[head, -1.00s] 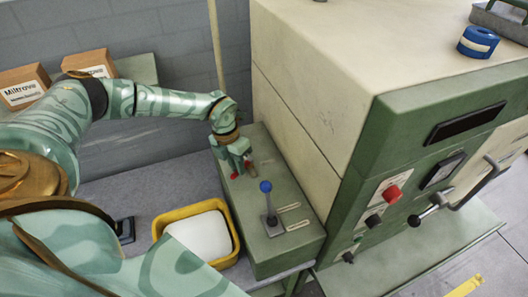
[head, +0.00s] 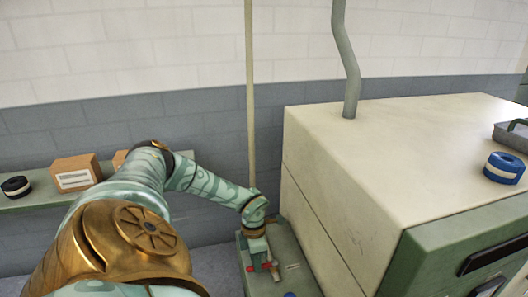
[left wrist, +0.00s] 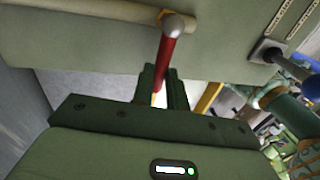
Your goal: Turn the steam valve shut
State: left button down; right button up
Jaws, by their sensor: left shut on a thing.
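The steam valve's red handle (left wrist: 168,58) shows in the left wrist view, running from a grey round hub (left wrist: 178,25) down between my fingers. My left gripper (left wrist: 164,88) is shut on this handle. In the head view my left gripper (head: 261,264) points down at the top of the green box (head: 290,256), with small red parts showing on both sides of its fingers. The gripper hides most of the valve there. How far the valve is turned cannot be told. My right gripper is not in view.
A cream pipe (head: 250,100) rises behind my left gripper. The large cream and green machine (head: 370,150) stands close on the right. Cardboard boxes (head: 76,172) sit on a shelf at the left.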

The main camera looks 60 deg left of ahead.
pick_arm(q)
jog(key=shift+w+a, duration=0.1)
jog(key=c, duration=1.4)
grip_release()
jog(key=a+r, duration=0.1)
jog(key=r, duration=0.4)
jog(key=a+r, duration=0.1)
jog(key=r, duration=0.4)
jog(key=w+a+r+b, duration=0.1)
jog(key=r, duration=0.5)
